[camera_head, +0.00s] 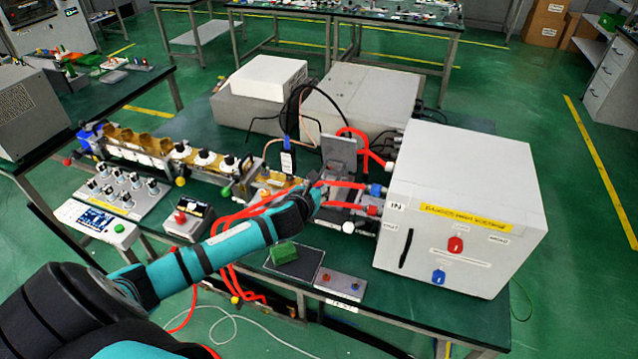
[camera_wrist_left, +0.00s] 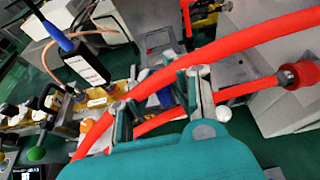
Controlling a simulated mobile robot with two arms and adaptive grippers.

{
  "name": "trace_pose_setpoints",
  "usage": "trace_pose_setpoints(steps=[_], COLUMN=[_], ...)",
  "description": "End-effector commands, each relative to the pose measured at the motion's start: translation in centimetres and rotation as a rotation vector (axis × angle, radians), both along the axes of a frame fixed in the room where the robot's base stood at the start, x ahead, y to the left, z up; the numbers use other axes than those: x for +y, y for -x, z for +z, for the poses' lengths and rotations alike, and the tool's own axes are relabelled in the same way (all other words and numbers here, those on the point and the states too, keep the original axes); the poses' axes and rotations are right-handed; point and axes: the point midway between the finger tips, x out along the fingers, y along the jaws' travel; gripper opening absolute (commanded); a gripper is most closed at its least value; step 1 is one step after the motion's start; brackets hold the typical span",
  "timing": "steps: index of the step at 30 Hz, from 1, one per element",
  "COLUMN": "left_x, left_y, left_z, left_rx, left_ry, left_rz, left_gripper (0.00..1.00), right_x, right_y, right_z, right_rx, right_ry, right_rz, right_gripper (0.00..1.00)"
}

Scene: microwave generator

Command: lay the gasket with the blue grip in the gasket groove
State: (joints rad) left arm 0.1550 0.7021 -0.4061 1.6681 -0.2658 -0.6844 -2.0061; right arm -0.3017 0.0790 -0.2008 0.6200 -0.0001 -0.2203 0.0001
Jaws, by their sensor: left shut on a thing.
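My left gripper (camera_head: 312,192) reaches over the middle of the bench, beside a grey metal fixture with a raised lid (camera_head: 340,155). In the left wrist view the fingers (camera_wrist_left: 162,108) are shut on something. A small dark blue piece, the gasket's blue grip (camera_wrist_left: 166,97), shows between them. The gasket's ring is too hidden to make out. The gasket groove cannot be told apart; the arm and red hoses cover much of the fixture's front. My right gripper is not in view.
Red hoses (camera_wrist_left: 240,36) cross close over the fingers. A large white cabinet (camera_head: 460,210) stands right of the fixture. A green block (camera_head: 284,253) lies on a dark mat, next to a button box (camera_head: 340,284). A black upright device (camera_head: 289,160) stands behind the gripper.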

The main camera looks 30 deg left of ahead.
Motion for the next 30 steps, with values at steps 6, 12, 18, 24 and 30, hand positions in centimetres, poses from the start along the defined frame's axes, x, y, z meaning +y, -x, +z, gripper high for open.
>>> trace_pose_setpoints(steps=[6, 12, 18, 24, 30], left_x=[0.0, 0.0, 0.0, 0.0, 0.0], left_y=[0.0, 0.0, 0.0, -0.1, 0.0], left_z=[-1.7, -3.2, -4.5, -5.8, -6.5], left_rx=[-0.001, -0.001, -0.002, -0.002, -0.001], left_ry=[-0.001, -0.001, 0.0, -0.002, 0.0], left_rz=[-0.001, 0.0, -0.001, -0.002, -0.001], left_gripper=[0.0, 0.0, 0.0, 0.0, 0.0], right_x=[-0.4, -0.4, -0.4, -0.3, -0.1], right_y=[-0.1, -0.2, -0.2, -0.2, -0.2], right_z=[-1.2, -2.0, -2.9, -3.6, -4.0], right_rx=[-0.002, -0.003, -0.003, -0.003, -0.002], right_ry=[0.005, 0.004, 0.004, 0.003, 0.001], right_rz=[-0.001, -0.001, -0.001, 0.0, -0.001], right_gripper=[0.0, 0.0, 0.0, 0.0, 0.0])
